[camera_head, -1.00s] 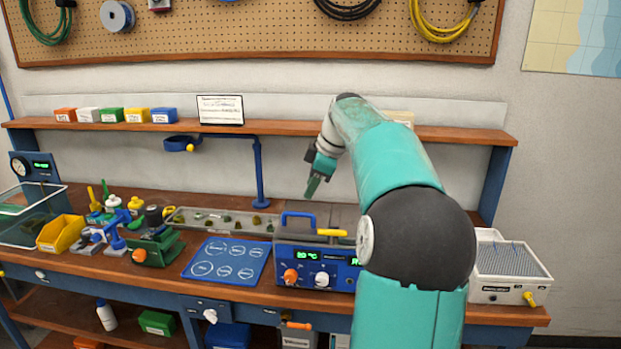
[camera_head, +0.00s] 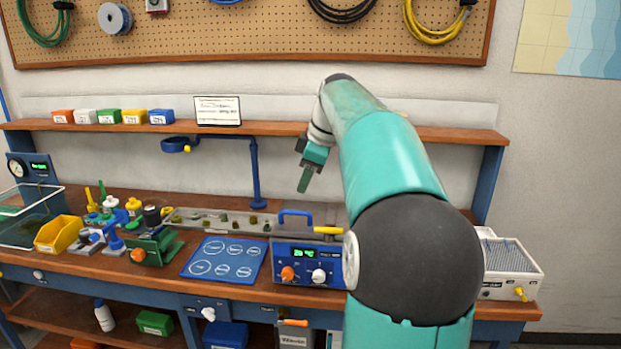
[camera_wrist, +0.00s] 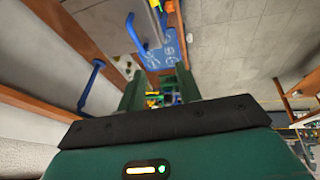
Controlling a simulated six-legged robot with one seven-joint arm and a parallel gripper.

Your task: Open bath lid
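The bath (camera_head: 305,265) is a blue box with a green display, an orange knob and a white knob, standing on the bench. Its top looks closed, with a blue arched handle (camera_head: 295,214) at the left and a yellow bar (camera_head: 328,230) at the front. My gripper (camera_head: 303,185) hangs above the bath, fingers pointing down, clear of the handle. The handle also shows in the wrist view (camera_wrist: 136,30), beyond the fingers. The green fingers (camera_wrist: 160,95) stand apart there, with nothing held between them. My arm hides the bath's right part.
A blue mat with white circles (camera_head: 224,260) lies left of the bath. A long tray (camera_head: 190,215) is behind it. A shelf (camera_head: 420,132) runs above. A white perforated box (camera_head: 512,265) stands at the right.

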